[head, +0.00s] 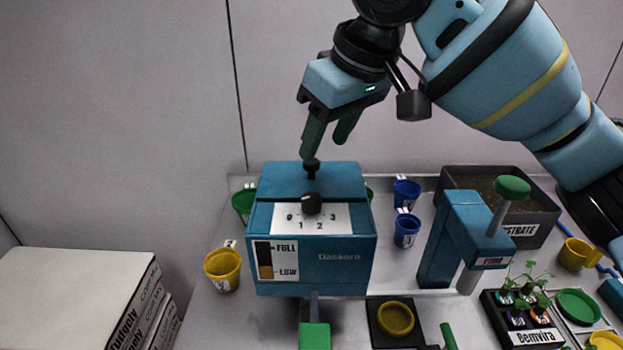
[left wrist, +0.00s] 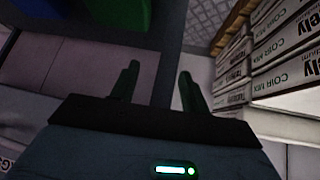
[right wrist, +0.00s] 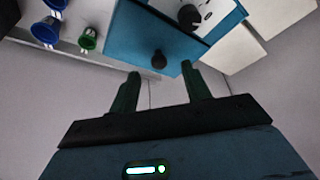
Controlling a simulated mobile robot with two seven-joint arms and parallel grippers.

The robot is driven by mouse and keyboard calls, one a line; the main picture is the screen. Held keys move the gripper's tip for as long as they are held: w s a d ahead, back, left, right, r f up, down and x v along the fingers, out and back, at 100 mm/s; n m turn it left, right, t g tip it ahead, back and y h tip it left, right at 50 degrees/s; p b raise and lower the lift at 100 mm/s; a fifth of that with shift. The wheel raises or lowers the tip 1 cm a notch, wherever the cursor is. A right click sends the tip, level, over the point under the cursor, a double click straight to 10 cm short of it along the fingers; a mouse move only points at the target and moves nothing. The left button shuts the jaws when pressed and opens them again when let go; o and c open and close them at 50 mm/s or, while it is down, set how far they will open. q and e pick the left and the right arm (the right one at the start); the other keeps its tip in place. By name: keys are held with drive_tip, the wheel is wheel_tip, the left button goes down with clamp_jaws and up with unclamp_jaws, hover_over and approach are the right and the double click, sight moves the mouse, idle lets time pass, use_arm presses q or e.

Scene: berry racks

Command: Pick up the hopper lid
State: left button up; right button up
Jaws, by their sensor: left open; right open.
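The hopper lid (head: 285,181) is the blue top of the blue Daskoro machine, with a small black knob (head: 312,168) standing on it. My right gripper (head: 326,152) is above the lid, fingers pointing down, with the fingertips close to the knob. It is open. In the right wrist view, the lid (right wrist: 130,38) and its knob (right wrist: 159,59) lie just beyond the open fingers (right wrist: 160,80), and the knob appears between them but not gripped. My left gripper (left wrist: 158,82) shows only in its own wrist view, open and empty, away from the machine.
A yellow cup (head: 223,268) stands left of the machine, blue cups (head: 406,231) to its right. A blue press with a green knob (head: 513,187), a dark substrate bin (head: 541,218) and a seedling tray (head: 533,333) are further right. Stacked coir boxes (head: 75,290) are at left.

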sight(314, 162)
drive_tip(key=shift+w+x, duration=0.2)
drive_tip(key=shift+x, duration=1.15)
drive_tip(key=shift+w+x, duration=0.15)
drive_tip(key=shift+x, duration=1.2)
drive_tip(key=shift+a+r, duration=0.15)
clamp_jaws()
drive_tip(key=shift+r, duration=0.1)
drive_tip(key=shift+r, duration=0.4)
wheel_tip(314, 162, up, 3)
drive_tip(key=shift+r, duration=0.1)
drive_tip(key=s, duration=1.6)
drive_tip(key=shift+r+p, duration=0.35)
drive_tip(key=shift+r, duration=0.1)
